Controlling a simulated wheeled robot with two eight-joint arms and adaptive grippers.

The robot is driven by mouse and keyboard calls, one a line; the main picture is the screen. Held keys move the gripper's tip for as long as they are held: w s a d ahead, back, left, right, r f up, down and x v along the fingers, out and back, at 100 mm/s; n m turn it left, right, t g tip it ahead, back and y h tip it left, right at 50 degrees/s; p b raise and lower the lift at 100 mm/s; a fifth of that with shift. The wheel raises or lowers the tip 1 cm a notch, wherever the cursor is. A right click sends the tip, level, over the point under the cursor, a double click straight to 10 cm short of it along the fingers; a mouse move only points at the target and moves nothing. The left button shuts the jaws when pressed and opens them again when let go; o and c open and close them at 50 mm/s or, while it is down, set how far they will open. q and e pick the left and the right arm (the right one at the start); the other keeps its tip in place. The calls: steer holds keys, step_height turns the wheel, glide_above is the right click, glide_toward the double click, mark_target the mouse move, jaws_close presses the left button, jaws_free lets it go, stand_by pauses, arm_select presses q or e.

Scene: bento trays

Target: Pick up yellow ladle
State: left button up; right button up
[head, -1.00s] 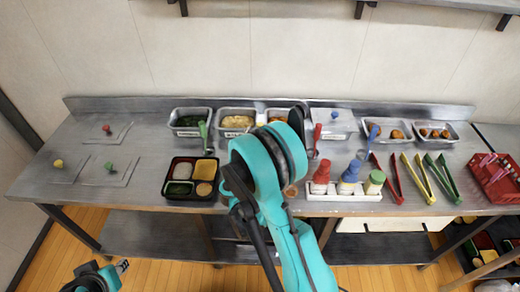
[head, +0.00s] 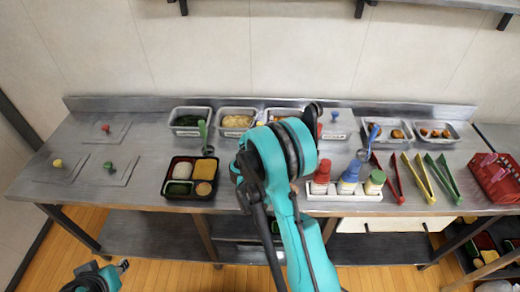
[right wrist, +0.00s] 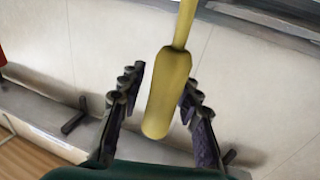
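The yellow ladle (right wrist: 168,95) shows in the right wrist view, its thick yellow handle running from the top edge down to a rounded end. My right gripper (right wrist: 158,85) is open, with its two dark fingers on either side of the handle. A gap shows at the left finger; the right finger is close to the handle, and I cannot tell whether it touches. In the head view my right arm covers most of the ladle's area. My left gripper (head: 121,266) is at the lower left, away from the counter; I cannot tell whether it is open.
Metal food pans (head: 190,132) line the back of the counter. A green ladle (head: 205,135) and a blue ladle (head: 370,138) stand beside the arm. A bento tray (head: 178,161), a bottle rack (head: 330,197), tongs (head: 421,175) and a red basket (head: 487,180) sit near the front.

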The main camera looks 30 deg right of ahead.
jaws_close()
